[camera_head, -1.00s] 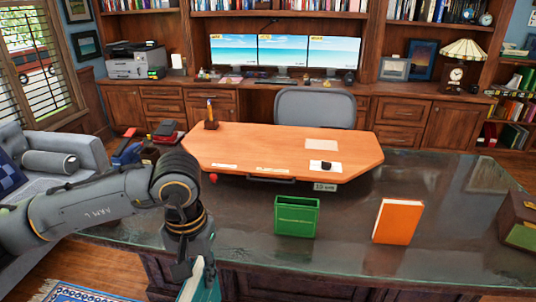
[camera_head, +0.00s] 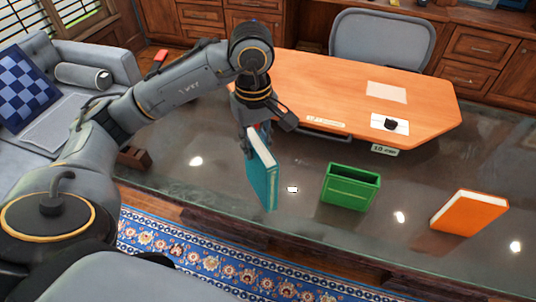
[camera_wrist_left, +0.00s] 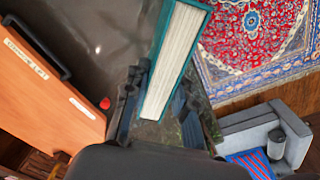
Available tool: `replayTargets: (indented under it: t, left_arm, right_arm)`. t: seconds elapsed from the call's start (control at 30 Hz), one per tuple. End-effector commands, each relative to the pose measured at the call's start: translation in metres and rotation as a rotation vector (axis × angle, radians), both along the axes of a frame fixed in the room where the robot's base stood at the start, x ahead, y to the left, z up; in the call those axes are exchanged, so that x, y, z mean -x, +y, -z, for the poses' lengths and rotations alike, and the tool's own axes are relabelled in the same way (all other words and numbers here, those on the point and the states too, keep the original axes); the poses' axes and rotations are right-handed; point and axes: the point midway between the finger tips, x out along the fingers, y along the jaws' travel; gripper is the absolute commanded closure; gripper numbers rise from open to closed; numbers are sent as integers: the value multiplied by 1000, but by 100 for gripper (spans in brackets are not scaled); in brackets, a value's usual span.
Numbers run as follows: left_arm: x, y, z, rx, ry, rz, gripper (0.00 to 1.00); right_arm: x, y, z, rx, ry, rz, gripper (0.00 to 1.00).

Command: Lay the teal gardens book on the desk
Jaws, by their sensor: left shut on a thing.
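The teal book (camera_head: 262,180) hangs upright and slightly tilted from my left gripper (camera_head: 258,134), which is shut on its upper end. In the left wrist view, the book's pale page edges (camera_wrist_left: 176,60) show between the fingers. The book appears in front of the dark glassy desk top (camera_head: 410,182), left of the green box. I cannot tell whether its lower end touches the desk. Its title is not readable. My right gripper is not in view.
An open green box (camera_head: 350,190) and an orange book (camera_head: 469,213) stand on the desk. A raised wooden board (camera_head: 330,85) with a small black object (camera_head: 390,124) lies behind them. A grey sofa (camera_head: 110,65) is at left. Bare desk shows between box and orange book.

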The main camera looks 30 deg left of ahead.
Motion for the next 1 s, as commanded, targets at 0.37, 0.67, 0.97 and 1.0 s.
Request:
replayTargets:
  t: [0.37, 0.67, 0.97, 1.0]
  left_arm:
    - [-68, 47, 34, 0, 5, -8, 100]
    - [-101, 68, 83, 2, 2, -2, 100]
    - [-109, 73, 106, 2, 6, -2, 100]
    - [-108, 73, 112, 2, 7, -1, 100]
  right_arm:
    - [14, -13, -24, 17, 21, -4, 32]
    - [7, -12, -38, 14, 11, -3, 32]
    - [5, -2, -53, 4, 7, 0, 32]
    - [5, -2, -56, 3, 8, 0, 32]
